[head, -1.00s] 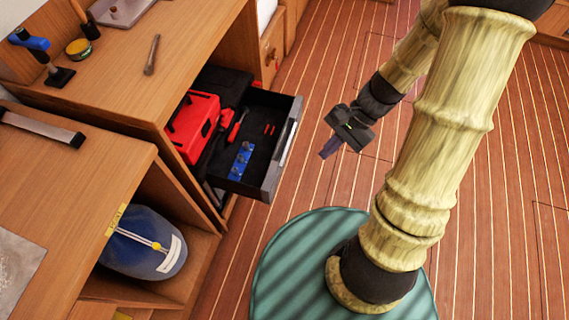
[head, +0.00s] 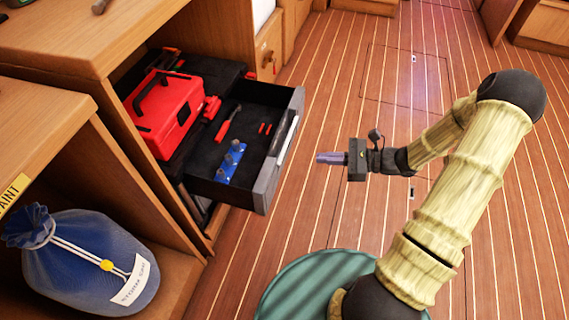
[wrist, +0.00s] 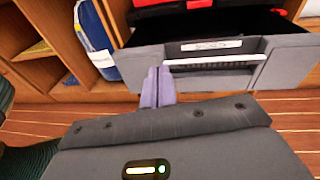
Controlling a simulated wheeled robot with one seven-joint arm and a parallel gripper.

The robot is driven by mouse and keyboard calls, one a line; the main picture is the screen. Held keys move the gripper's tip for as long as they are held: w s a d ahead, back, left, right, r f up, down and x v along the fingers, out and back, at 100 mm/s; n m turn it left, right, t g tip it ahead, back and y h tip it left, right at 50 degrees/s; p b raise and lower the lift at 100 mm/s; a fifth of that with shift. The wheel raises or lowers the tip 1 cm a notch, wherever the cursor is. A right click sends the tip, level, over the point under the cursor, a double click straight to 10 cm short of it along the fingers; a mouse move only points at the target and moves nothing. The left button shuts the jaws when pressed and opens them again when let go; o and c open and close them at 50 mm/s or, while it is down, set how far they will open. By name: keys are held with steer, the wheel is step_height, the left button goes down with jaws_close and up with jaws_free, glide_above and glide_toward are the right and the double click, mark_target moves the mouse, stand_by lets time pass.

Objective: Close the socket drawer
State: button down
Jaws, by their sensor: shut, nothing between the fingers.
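The socket drawer (head: 262,180) is pulled out of the wooden cabinet, its dark grey front facing right in the head view. In the wrist view the shut fingers (wrist: 157,86) show in front of the drawer front (wrist: 212,66), which has a label and a light handle strip. The gap to it is hard to judge there.
A blue drawstring bag (head: 92,262) sits in an open shelf left of the drawer. The wooden countertop (head: 85,38) is above. Striped wooden floor (head: 330,95) is clear right of the drawer. A small wooden drawer (head: 269,52) with a knob stands beyond.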

mark_target(274, 147)
steer(key=f+t+b, duration=0.1)
steer(key=w+d+f+m+t, duration=0.1)
steer(key=f, duration=0.1)
steer(key=w+f+m+y+b, duration=0.1)
steer(key=shift+w+d+f+t+b, duration=0.1)
steer(key=shift+d+f+t+b, duration=0.1)
steer(key=shift+d+t+b, duration=0.15)
steer(key=b+x, duration=0.8)
steer(key=x, duration=0.5)
steer(key=shift+w+a+f, duration=0.1)
steer(key=shift+a+f, duration=0.05)
steer(key=shift+a, duration=0.25)
steer(key=shift+w, duration=0.2)
